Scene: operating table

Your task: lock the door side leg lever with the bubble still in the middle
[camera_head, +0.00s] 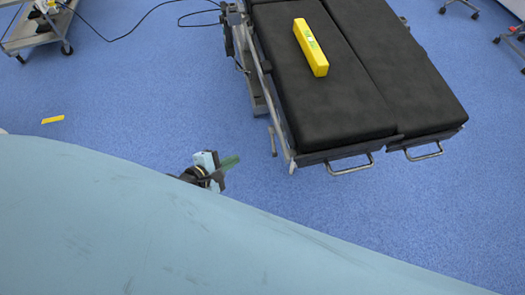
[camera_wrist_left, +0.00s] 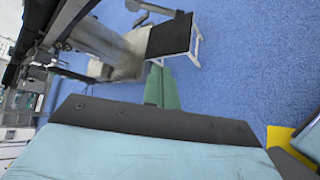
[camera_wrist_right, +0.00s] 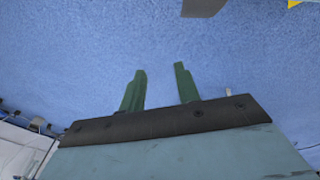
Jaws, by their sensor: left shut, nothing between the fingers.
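The operating table (camera_head: 335,135) has a black split mattress, with its end toward me. A yellow spirit level (camera_head: 310,47) lies on the left mattress section; its bubble is too small to make out. A small lever (camera_head: 272,141) hangs at the table's left side near the floor. I cannot tell whether it is locked. My left gripper (camera_head: 230,162) is shut and empty, left of the table end and apart from it. Its green fingers (camera_wrist_left: 162,85) are together in the left wrist view. My right gripper (camera_wrist_right: 160,85) is open with nothing between its fingers, over blue floor.
Metal loop handles (camera_head: 350,166) stick out from the table's near end. A cart (camera_head: 35,28) stands at the far left, with a black cable on the floor. A yellow floor marking (camera_head: 53,120) lies at left. The blue floor around my left gripper is clear.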

